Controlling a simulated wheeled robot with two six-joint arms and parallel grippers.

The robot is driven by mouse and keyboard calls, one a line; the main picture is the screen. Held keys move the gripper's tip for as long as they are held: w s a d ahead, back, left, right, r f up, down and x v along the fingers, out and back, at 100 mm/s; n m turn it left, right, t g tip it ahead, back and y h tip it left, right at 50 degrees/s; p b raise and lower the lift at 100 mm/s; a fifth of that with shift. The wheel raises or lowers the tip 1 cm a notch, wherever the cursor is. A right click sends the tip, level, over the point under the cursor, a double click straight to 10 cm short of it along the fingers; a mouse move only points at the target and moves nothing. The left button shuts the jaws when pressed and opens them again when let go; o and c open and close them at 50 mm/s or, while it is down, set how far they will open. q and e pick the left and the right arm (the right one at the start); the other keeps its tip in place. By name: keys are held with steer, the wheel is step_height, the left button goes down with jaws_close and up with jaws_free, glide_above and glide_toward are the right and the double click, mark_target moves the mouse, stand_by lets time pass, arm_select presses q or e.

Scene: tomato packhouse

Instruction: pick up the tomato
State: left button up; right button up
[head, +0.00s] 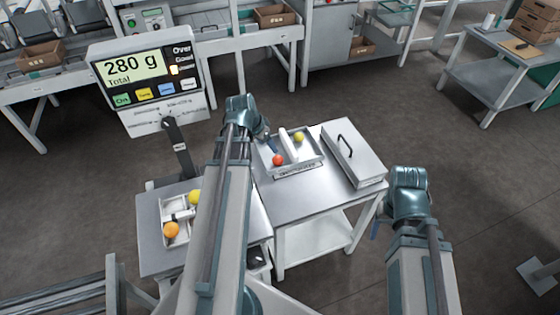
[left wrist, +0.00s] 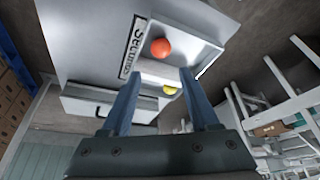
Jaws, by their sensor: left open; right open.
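A red tomato (head: 278,160) and a yellow tomato (head: 298,136) lie in separate compartments of a white divided tray (head: 300,170). In the left wrist view, the red tomato (left wrist: 160,47) is beyond the fingertips and the yellow tomato (left wrist: 169,89) shows between the fingers. My left gripper (head: 268,142) is at the tray's left side; its open, empty fingers (left wrist: 161,74) point toward the tray. A second divided tray (head: 180,215) at left holds an orange tomato (head: 171,229) and a yellow tomato (head: 195,196). My right gripper (head: 376,229) is open, right of the table, its fingers mostly hidden.
A grey lidded box (head: 352,155) with a black handle stands right of the tray on the table (head: 290,200). A display (head: 145,75) reading "280 g Total" stands behind the left tray.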

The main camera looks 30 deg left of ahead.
mark_target(276, 158)
arm_select(q)
steer(key=b+x, duration=0.7)
steer(key=x, duration=0.1)
steer(key=shift+a, duration=0.1)
steer(key=shift+f, duration=0.1)
steer(key=b+x, duration=0.5)
steer(key=shift+f, duration=0.15)
steer(key=c, duration=0.6)
steer(key=shift+o, duration=0.2)
steer(key=shift+r, duration=0.2)
